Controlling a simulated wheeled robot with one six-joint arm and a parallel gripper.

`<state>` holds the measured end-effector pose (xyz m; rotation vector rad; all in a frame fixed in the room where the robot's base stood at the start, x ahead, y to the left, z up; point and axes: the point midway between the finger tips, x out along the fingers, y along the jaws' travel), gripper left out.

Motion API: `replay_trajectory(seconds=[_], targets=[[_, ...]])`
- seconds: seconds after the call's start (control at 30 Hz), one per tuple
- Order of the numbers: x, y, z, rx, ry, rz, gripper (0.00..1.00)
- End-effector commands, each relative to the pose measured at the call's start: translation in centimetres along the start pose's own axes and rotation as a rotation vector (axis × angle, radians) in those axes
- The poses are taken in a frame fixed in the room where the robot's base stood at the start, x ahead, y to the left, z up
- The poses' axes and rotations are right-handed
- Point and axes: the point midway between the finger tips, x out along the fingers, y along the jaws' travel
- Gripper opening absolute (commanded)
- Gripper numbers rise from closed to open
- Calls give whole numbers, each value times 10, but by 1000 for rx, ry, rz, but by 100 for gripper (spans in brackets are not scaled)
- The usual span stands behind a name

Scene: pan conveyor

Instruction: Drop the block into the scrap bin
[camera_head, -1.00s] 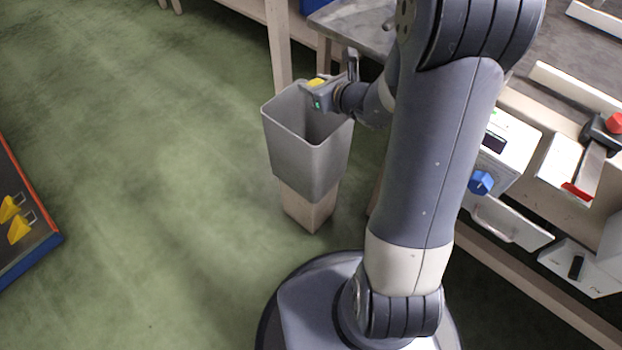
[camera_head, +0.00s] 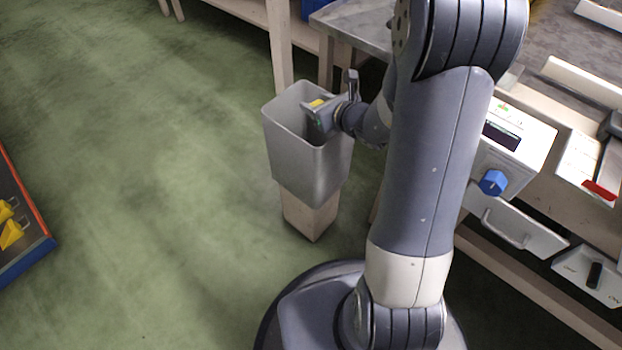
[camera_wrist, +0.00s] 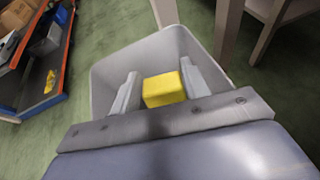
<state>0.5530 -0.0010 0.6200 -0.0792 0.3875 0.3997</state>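The yellow block (camera_wrist: 163,90) sits between the two fingers of my gripper (camera_wrist: 160,88) in the wrist view, with both fingers against its sides. The scrap bin (camera_head: 305,160) is a grey, open-topped, tapered bin on a wooden block. My gripper is at the bin's mouth, near its right rim, with the block over the opening. In the wrist view the bin's wall (camera_wrist: 110,75) surrounds the fingers and block. The bin's floor is hidden.
A workbench with a grey metal top (camera_head: 355,25) stands behind and to the right of the bin. A white control box with a blue knob (camera_head: 493,182) is at the right. A low blue-and-orange-edged shelf (camera_head: 25,255) is at the far left. Green floor is clear between.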

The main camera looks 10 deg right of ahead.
Motion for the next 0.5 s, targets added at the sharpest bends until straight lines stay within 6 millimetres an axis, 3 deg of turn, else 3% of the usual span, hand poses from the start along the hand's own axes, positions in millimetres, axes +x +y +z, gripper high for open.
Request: replay_trajectory(seconds=[0.23,0.5], targets=[[0,0,0,0,0,0,64],[-1,0,2,-1,0,0,65]])
